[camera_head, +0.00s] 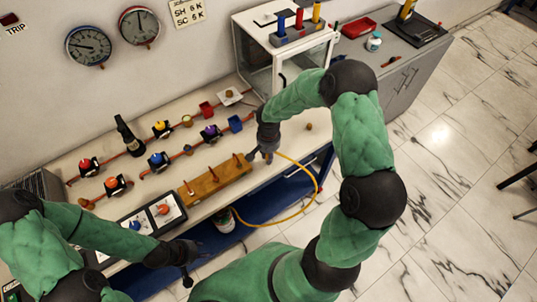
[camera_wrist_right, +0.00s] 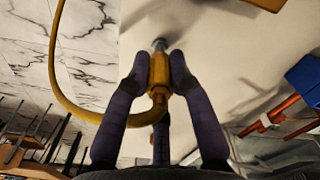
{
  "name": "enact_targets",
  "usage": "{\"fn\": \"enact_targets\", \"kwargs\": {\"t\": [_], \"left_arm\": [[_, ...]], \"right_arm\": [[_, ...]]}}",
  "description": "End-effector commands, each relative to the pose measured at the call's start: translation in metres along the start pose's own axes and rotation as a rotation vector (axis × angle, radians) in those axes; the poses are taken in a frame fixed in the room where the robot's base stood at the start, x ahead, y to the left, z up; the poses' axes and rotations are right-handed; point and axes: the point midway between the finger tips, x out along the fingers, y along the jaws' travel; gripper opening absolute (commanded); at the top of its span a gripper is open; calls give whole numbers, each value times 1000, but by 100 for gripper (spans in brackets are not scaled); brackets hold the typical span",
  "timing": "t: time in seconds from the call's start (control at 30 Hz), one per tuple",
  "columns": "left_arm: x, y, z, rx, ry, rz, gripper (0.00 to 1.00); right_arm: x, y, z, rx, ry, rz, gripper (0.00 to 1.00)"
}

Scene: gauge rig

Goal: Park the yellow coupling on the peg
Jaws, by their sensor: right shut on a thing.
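The yellow coupling (camera_wrist_right: 158,75) is between the fingers of my right gripper (camera_wrist_right: 158,68) in the right wrist view, with a metal tip at its far end and a yellow hose (camera_wrist_right: 56,60) running from it. In the head view my right gripper (camera_head: 265,155) is at the right end of the wooden block (camera_head: 215,181), which carries upright reddish pegs (camera_head: 213,174). The coupling looks apart from the pegs; the gripper mostly hides it there. My left gripper (camera_head: 187,278) is low, in front of the bench; its fingers are too small and dark to read.
Pipes with coloured valves (camera_head: 158,161) run along the bench behind the block. A panel with knobs (camera_head: 152,217) is left of the block. The yellow hose loops (camera_head: 312,205) over the bench's front edge. A white glass-sided cabinet (camera_head: 285,65) stands at the back right.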

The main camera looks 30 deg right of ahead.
Motion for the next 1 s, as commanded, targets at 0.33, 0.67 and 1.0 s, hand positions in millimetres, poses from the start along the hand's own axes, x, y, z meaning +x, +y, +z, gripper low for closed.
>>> {"fn": "enact_targets", "kwargs": {"t": [0.33, 0.67, 1.0], "left_arm": [[8, -3, 0, 0, 0, 0, 40], [16, -6, -1, 0, 0, 0, 40], [22, -8, -1, 0, 0, 0, 40]], "right_arm": [[9, 0, 0, 0, 0, 0, 0], [17, 0, 0, 0, 0, 0, 0], [24, 0, 0, 0, 1, 0, 0]]}}
